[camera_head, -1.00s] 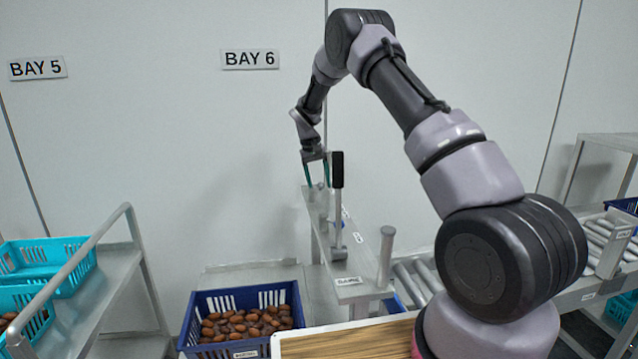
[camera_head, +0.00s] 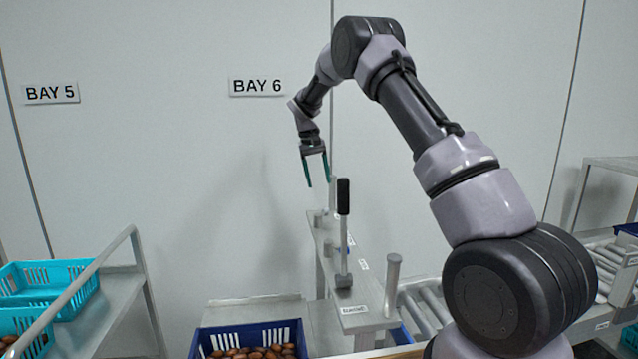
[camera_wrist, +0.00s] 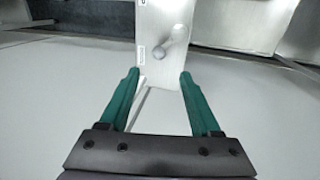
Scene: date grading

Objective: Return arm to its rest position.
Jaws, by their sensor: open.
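My gripper (camera_head: 318,170) has two green fingers and is at the far end of my arm. In the head view it hangs in the air over the far end of a narrow metal stand, with its fingers spread apart. The wrist view shows the gripper (camera_wrist: 158,85) open with nothing between its fingers. Beyond the fingertips in the wrist view, the metal stand (camera_wrist: 160,15) shows with a short round post on it.
On the stand (camera_head: 352,296) is an upright tool with a black handle (camera_head: 343,196). A blue crate (camera_head: 205,337) of dates sits below left. Turquoise crates (camera_head: 75,304) are on a rack at left. Roller conveyors (camera_head: 425,307) lie at right.

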